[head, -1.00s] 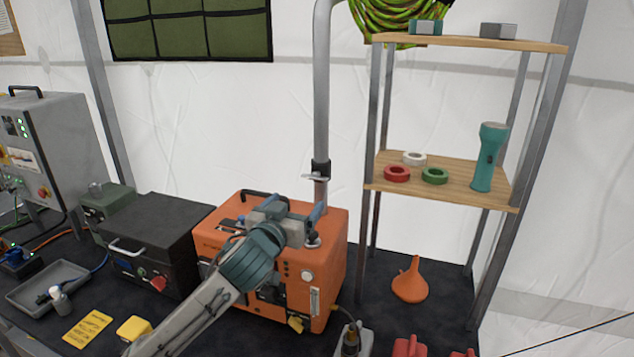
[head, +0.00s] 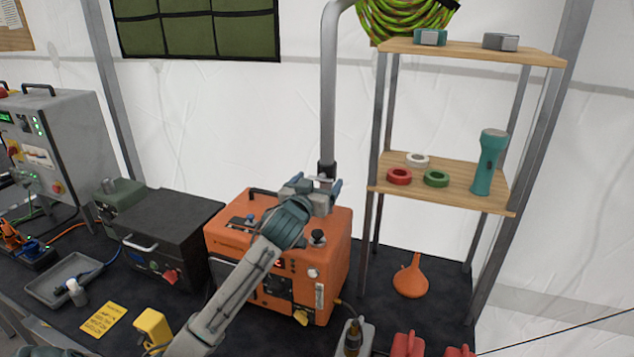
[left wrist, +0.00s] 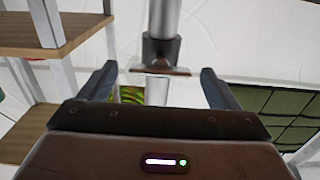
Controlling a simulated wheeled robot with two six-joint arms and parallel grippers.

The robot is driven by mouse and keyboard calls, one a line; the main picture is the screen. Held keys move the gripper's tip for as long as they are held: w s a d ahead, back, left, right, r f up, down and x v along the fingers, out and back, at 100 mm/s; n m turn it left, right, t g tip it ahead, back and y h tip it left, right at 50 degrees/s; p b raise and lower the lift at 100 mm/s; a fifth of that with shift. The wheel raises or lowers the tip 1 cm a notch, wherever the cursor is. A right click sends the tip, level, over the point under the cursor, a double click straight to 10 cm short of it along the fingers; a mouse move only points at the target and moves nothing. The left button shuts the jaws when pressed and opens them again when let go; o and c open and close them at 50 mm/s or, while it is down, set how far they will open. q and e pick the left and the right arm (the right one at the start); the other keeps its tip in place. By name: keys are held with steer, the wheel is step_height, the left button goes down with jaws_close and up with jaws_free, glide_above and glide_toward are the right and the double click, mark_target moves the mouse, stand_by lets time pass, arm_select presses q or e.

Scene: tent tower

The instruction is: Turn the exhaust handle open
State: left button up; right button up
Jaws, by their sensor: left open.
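The exhaust pipe (head: 328,90) is a grey vertical tube behind the orange machine (head: 334,255), with a dark collar low on it. The exhaust handle is a small metal bar at this collar, mostly hidden by my gripper in the head view. In the left wrist view the handle (left wrist: 160,70) lies crosswise under the dark collar (left wrist: 161,48), between and beyond the fingers. My left gripper (head: 321,184) is open in front of the collar; its fingers (left wrist: 155,85) stand either side of the handle. Contact cannot be told.
A wooden shelf unit (head: 455,198) with tape rolls and a teal flashlight (head: 488,162) stands close right of the pipe. A black case (head: 170,235) is left of the orange machine. An orange funnel (head: 410,278) stands below the shelf.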

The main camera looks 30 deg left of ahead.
arm_select(q)
steer(key=shift+c, duration=0.4)
steer(key=c, duration=0.9)
arm_select(e)
steer(key=shift+s+a, duration=0.15)
